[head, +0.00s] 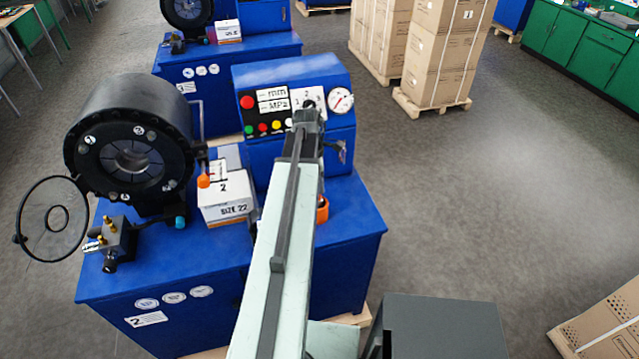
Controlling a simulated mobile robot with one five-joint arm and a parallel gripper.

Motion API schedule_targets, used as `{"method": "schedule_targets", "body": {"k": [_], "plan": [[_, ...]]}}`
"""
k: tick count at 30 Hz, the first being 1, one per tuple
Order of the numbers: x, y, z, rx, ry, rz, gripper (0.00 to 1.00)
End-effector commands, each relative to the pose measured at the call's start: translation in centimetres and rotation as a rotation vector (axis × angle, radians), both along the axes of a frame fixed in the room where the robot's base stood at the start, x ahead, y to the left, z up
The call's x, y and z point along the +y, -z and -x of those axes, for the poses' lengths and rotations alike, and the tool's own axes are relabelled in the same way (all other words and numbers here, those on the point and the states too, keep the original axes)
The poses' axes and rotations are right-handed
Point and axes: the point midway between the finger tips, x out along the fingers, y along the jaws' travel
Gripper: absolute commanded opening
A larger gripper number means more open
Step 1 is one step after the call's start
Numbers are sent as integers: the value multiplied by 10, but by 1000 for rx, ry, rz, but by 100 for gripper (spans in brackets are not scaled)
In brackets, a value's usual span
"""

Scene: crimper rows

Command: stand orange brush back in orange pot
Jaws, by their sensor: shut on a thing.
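The orange pot (322,211) stands on the blue bench, right of the white SIZE 22 box; my arm hides most of it, including its left part. My arm reaches up the middle of the head view. My gripper (338,149) is at its far end, in front of the blue control panel and above and beyond the pot. The arm hides most of the gripper; only dark parts show at the right. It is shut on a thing. I cannot make out the orange brush; what is held is hidden behind the arm.
The black crimper head (132,150) and its round hinged guard (52,220) stand at left. An orange knob-like piece (204,181) is by the SIZE 22 box (228,200). The control panel (295,105) rises behind.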

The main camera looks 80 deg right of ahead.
Motion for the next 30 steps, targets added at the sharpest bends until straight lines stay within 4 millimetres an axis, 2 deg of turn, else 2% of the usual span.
{"method": "schedule_targets", "body": {"k": [30], "plan": [[0,27,0,0,1,0,0]]}}
